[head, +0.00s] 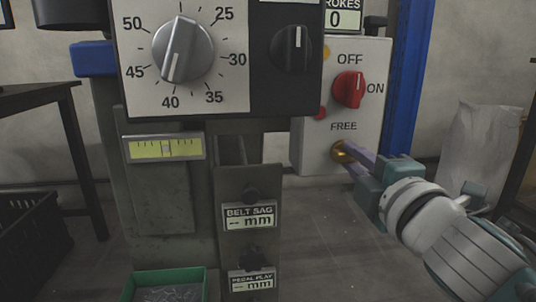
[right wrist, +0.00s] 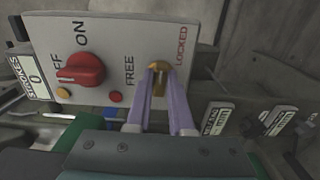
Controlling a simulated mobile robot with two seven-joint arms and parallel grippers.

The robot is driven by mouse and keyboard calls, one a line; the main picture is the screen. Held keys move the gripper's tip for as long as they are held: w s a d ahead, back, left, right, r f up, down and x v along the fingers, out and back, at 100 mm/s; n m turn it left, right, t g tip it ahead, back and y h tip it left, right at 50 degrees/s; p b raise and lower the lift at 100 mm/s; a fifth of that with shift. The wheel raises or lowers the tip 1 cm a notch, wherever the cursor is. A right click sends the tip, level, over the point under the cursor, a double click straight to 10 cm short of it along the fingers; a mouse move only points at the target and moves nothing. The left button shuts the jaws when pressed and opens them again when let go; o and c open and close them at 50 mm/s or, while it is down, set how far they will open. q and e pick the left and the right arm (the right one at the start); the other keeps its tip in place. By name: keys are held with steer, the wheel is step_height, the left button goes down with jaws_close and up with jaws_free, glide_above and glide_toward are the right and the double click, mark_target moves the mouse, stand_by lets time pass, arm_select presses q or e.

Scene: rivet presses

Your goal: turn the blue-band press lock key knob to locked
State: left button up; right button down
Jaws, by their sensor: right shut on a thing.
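The brass lock key knob (head: 338,152) sits low on the light grey switch panel (head: 318,158), under the word FREE. In the right wrist view the knob (right wrist: 159,66) lies between the words FREE and LOCKED. My right gripper (head: 352,160) reaches in from the right, its pale purple fingers shut on the knob. In the right wrist view the gripper (right wrist: 159,88) has one finger on each side of it. The fingers partly cover the knob, and its exact pointing is hard to tell. My left gripper is not in view.
A red OFF/ON knob (head: 349,89) is above on the same panel, with a small red button (head: 319,112) beside it. A large grey dial (head: 183,50) and a black knob (head: 292,48) are to the left. A green tray (head: 128,289) stands below.

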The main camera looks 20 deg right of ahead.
steer(key=c, duration=0.8)
jaws_free()
steer(key=shift+s+a, duration=0.15)
steer(key=shift+s, duration=0.4)
steer(key=p+v, duration=0.1)
steer(key=v, duration=0.8)
steer(key=shift+r, duration=0.1)
